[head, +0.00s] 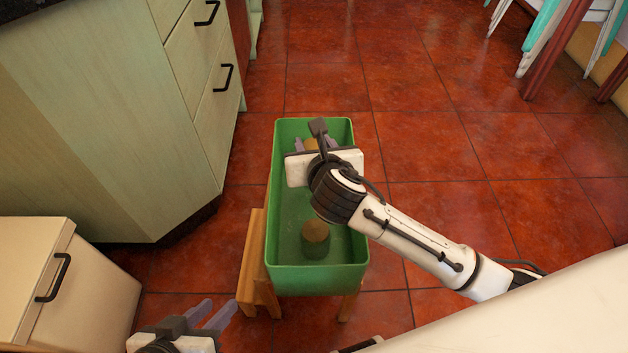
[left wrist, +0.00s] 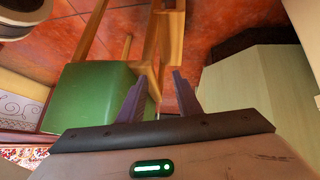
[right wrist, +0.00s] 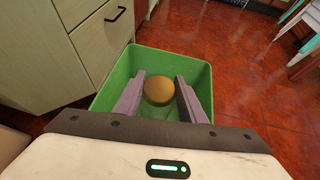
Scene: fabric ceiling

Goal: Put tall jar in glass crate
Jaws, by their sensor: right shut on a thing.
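The green crate (head: 354,270), the glass crate, stands on a wooden stand. My right gripper (head: 314,145) is inside its far part and shut on the tall jar. Only the jar's tan round lid (right wrist: 158,90) shows between the fingers in the right wrist view; its body and underside are hidden. A second jar (head: 316,238) with a brown lid stands upright in the near part of the crate. My left gripper (head: 215,314) is open and empty, to the left of and nearer than the crate. The crate's green outside also shows in the left wrist view (left wrist: 90,97).
The wooden stand (head: 252,262) holds the crate up. A pale green cabinet with drawers (head: 170,110) is on the left, and a cream box with a black handle (head: 60,285) is at the lower left. Red tiled floor (head: 450,140) is clear to the right; chairs (head: 545,40) stand far right.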

